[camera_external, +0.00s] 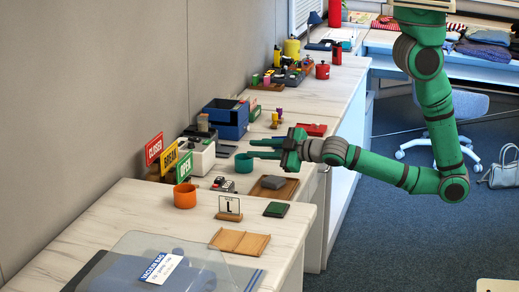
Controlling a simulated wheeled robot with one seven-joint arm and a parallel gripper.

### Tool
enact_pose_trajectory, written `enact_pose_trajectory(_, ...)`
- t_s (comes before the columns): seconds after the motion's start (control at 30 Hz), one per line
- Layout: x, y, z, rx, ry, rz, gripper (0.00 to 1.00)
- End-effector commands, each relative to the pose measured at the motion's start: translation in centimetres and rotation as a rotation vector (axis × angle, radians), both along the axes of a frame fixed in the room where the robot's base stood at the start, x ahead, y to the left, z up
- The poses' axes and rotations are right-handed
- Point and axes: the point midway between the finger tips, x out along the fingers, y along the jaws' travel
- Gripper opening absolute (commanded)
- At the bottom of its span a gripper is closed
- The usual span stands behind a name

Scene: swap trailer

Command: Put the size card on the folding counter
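The size card (230,206), a white card marked "L", stands upright in a small wooden holder on the near counter (90,223). The counter has a pale, wood-grained top; I cannot tell whether it is the folding one. My gripper (250,149) reaches left over the counters, beyond the size card and apart from it. Its two fingers are spread, with nothing seen between them.
A clear vacuum bag (205,268) covers the near front. Open and closed signs, a teal cup (243,163) and a blue box (226,120) stand farther back.

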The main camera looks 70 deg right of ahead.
Motion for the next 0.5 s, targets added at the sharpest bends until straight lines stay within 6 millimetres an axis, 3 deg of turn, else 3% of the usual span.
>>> enact_pose_trajectory(0.03, -2.0, -0.1, -1.1, 0.015, 0.015, 0.021, 0.20)
enact_pose_trajectory(0.2, -8.1, 1.1, -3.7, 0.112, 0.044, 0.090, 0.20)
enact_pose_trajectory(0.5, -19.5, 4.1, -5.2, 0.372, 0.073, 0.131, 0.20)
